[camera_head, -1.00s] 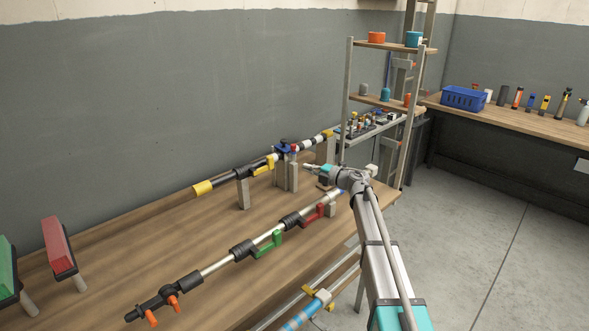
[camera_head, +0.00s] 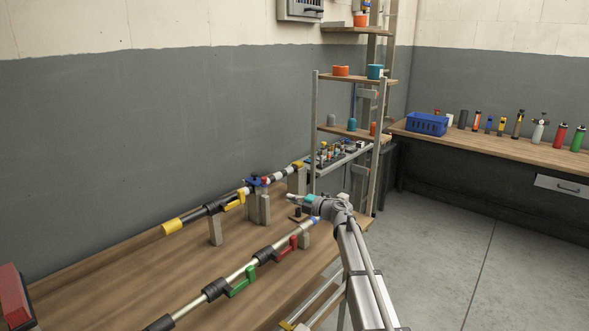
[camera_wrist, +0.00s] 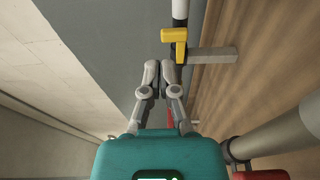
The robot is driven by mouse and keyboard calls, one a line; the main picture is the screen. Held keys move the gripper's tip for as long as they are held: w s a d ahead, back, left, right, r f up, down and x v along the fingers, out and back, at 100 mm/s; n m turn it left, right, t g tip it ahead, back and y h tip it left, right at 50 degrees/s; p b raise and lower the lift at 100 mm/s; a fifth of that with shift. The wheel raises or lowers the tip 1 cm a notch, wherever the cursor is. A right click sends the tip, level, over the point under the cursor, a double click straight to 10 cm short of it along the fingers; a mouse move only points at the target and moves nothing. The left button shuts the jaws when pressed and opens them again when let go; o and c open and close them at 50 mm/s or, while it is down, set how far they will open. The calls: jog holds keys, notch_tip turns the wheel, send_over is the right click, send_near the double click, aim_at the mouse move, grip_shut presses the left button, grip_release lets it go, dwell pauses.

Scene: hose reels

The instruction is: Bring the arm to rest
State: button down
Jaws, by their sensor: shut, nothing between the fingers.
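My arm (camera_head: 360,268) reaches up from the lower right of the head view, over the near right end of the wooden workbench (camera_head: 190,270). My gripper (camera_head: 292,197) points left, above the bench end. In the wrist view my gripper (camera_wrist: 158,85) shows its two fingers close together with nothing between them. A yellow lever (camera_wrist: 175,38) on a pipe lies beyond the fingertips in that view. How far the fingers are from it I cannot tell.
A pipe with green (camera_head: 242,282) and red (camera_head: 287,247) levers runs along the bench near my gripper. Behind it is a pipe with a yellow end (camera_head: 173,227). A metal shelf rack (camera_head: 315,130) stands beyond. Clear floor (camera_head: 450,250) lies right.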

jog(key=s+d+r+m+t+h+p, duration=0.15)
jog(key=d+m+t+h, duration=0.25)
jog(key=d+m+h, duration=0.5)
jog(key=s+d+m+t+h+p, duration=0.1)
jog(key=s+d+m+t+h, duration=0.1)
jog(key=d+m+t+h, duration=0.6)
jog(key=s+d+f+m+g+h, duration=0.3)
jog(key=s+d+f+m+g, duration=0.4)
jog(key=s+f+m+g, duration=0.4)
jog(key=s+a+f+g+y, duration=0.1)
jog(key=s+g, duration=0.2)
jog(key=s, duration=0.5)
jog(key=s+a+f+m+g+y+p, duration=0.1)
jog(key=s+a+f+g, duration=0.1)
jog(key=s, duration=0.6)
jog(key=s+a+f+m+g+y+p, duration=0.1)
jog(key=s+a+g+y, duration=0.1)
jog(key=s+g, duration=0.3)
jog(key=s, duration=0.4)
jog(key=shift+f, duration=0.3)
